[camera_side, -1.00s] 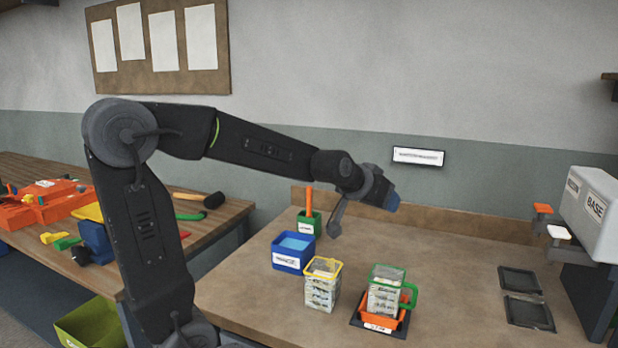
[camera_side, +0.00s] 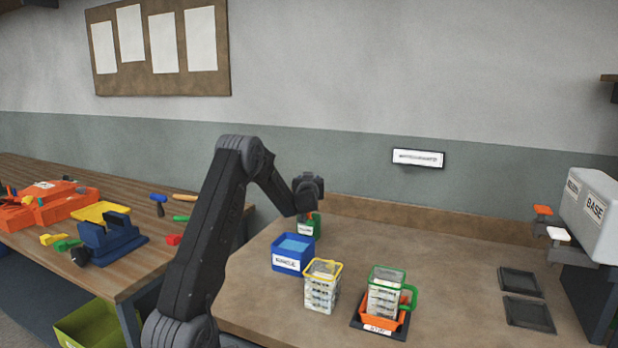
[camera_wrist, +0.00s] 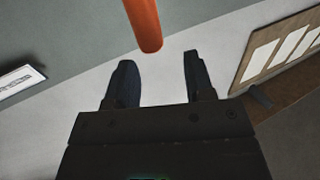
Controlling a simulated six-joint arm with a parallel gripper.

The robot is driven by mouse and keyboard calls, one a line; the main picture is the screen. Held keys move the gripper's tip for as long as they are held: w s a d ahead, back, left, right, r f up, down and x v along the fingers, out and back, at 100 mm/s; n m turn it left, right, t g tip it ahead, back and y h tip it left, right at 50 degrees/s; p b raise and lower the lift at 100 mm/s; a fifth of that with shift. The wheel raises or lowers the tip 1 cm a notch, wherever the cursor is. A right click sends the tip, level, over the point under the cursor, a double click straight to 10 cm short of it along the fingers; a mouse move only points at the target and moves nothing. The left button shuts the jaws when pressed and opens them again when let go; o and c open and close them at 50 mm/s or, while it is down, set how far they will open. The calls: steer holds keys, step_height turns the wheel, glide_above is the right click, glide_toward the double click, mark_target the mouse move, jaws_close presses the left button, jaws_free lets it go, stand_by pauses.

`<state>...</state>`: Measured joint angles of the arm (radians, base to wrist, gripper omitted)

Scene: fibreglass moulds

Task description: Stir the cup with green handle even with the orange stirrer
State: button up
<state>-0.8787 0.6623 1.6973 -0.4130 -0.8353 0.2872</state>
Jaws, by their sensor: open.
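The green-handled cup (camera_side: 386,290) is a clear cup with a pale label, upright in an orange holder (camera_side: 398,325) on a dark pad. The orange stirrer is mostly hidden by my arm in the side view; before, it stood upright in a small green holder (camera_side: 306,229). In the wrist view the orange stirrer (camera_wrist: 143,22) comes in from the top, its end close to my fingertips. My gripper (camera_wrist: 157,60) is open and empty, with the stirrer's end just beyond the fingers, slightly left of the gap's middle.
A blue tub (camera_side: 287,264) of light-blue liquid stands just in front of the green holder. A clear yellow-handled cup (camera_side: 321,288) stands left of the green-handled one. Two dark pads (camera_side: 528,313) and a grey machine (camera_side: 597,205) are at right. The middle back of the bench is clear.

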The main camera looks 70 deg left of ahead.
steer(key=f, duration=0.1)
steer(key=a+f, duration=0.1)
steer(key=f, duration=0.3)
steer(key=shift+w+a, duration=0.35)
steer(key=shift+w+a+r, duration=0.1)
steer(key=shift+w+a, duration=0.15)
steer(key=shift+a, duration=0.25)
steer(key=shift+c, duration=0.2)
jaws_close()
step_height(320, 180, up, 11)
stand_by(0.7)
